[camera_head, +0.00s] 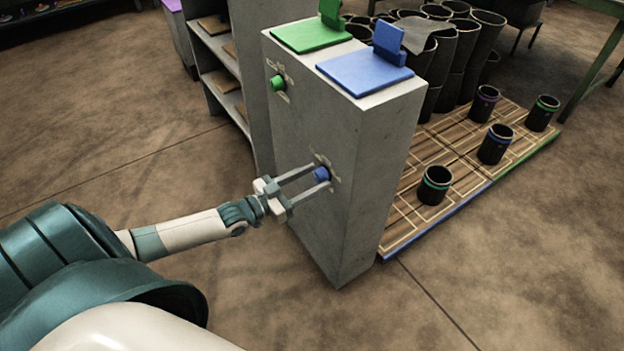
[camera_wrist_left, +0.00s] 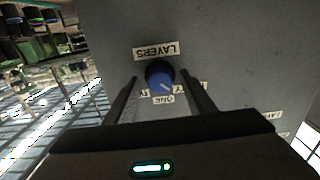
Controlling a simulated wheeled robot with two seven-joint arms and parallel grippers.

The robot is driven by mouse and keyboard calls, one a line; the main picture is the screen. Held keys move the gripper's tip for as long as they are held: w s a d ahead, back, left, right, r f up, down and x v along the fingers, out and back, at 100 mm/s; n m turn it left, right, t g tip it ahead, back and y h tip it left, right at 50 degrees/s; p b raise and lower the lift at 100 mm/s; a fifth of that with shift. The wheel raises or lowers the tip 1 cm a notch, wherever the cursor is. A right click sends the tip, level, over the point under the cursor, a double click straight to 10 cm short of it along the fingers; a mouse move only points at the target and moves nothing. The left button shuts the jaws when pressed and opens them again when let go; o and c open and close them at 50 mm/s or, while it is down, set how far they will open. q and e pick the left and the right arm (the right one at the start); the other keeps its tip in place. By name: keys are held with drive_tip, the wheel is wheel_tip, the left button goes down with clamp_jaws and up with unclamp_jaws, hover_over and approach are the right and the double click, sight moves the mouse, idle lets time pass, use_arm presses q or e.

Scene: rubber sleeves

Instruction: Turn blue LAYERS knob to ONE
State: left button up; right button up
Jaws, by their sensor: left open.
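The blue knob (camera_head: 321,174) sits low on the front face of a tall grey cabinet (camera_head: 330,130). In the left wrist view, the blue knob (camera_wrist_left: 159,75) lies below an upside-down LAYERS label (camera_wrist_left: 156,50). A small ONE label (camera_wrist_left: 164,99) is just below the knob, with other labels at both sides partly hidden by the fingers. The knob's pale pointer mark slants to the lower right in that view. My left gripper (camera_head: 319,175) is open, with its fingers on either side of the knob; contact cannot be told. My right gripper is not in view.
A green knob (camera_head: 278,83) is higher on the same face. Green (camera_head: 312,36) and blue (camera_head: 365,70) plates lie on the cabinet top. A wooden pallet (camera_head: 455,165) with several black sleeves is to the right. Shelves (camera_head: 215,60) stand behind left. The front floor is clear.

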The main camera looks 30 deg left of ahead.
use_arm(q)
drive_tip(key=shift+w, duration=0.1)
drive_tip(key=shift+c, duration=0.3)
drive_tip(key=c, duration=1)
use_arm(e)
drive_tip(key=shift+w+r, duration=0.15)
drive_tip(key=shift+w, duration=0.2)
